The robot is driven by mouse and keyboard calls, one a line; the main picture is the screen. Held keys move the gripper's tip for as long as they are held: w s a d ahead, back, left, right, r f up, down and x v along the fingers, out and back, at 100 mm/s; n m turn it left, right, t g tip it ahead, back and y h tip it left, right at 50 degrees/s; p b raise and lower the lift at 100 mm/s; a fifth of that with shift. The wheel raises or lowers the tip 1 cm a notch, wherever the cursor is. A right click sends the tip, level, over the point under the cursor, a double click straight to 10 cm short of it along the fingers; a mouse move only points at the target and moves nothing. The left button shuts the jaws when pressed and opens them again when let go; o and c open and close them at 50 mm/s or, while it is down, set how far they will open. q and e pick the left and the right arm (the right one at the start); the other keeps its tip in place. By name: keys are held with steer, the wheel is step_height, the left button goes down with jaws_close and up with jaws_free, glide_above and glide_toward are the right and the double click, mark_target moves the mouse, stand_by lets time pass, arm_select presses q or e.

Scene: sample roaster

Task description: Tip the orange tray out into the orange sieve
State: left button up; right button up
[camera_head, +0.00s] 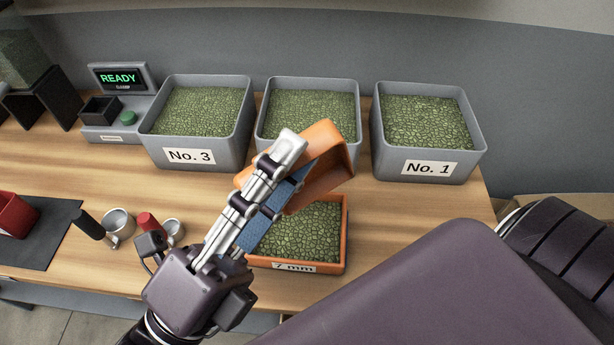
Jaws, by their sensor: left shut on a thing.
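The orange tray (328,172) is tipped steeply, held in the air over the orange sieve. My left gripper (298,158) is shut on the tray's wall. The orange sieve (345,240), labelled "7 mm", sits on the wooden table below and holds a layer of green beans (305,235). My gripper hides the sieve's left part. I see no beans in the visible part of the tray; the rest of its inside is hidden. My right gripper is out of view.
Grey bins No. 3 (191,155) and No. 1 (430,168), plus another between them, stand behind, full of green beans. A machine reading READY (118,79) is at back left. Metal cups (118,222) stand left, near a red container (14,217) on a dark mat (50,245).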

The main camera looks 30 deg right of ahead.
arm_select(q)
steer(key=w+n+t+y, duration=0.1)
steer(key=w+n, duration=0.3)
steer(key=w, duration=0.1)
steer(key=shift+w+r+t+y, duration=0.1)
steer(key=shift+w+t+y, duration=0.05)
steer(key=shift+t+y, duration=0.25)
steer(key=w+r+n+t+y+p, duration=0.1)
steer(key=w+n+y+p, duration=0.3)
steer(key=w+n+p, duration=0.5)
steer(key=w+f+n+g+y+p, duration=0.1)
steer(key=w+f+n+g+y, duration=0.1)
steer(key=w+f, duration=0.4)
steer(key=w+f+n+g+y+p, duration=0.2)
steer(key=w+f+n, duration=0.3)
steer(key=f, duration=0.6)
steer(key=shift+w+a+f+n+g, duration=0.2)
steer(key=shift+w+f+n+g, duration=0.15)
steer(key=shift+w, duration=0.7)
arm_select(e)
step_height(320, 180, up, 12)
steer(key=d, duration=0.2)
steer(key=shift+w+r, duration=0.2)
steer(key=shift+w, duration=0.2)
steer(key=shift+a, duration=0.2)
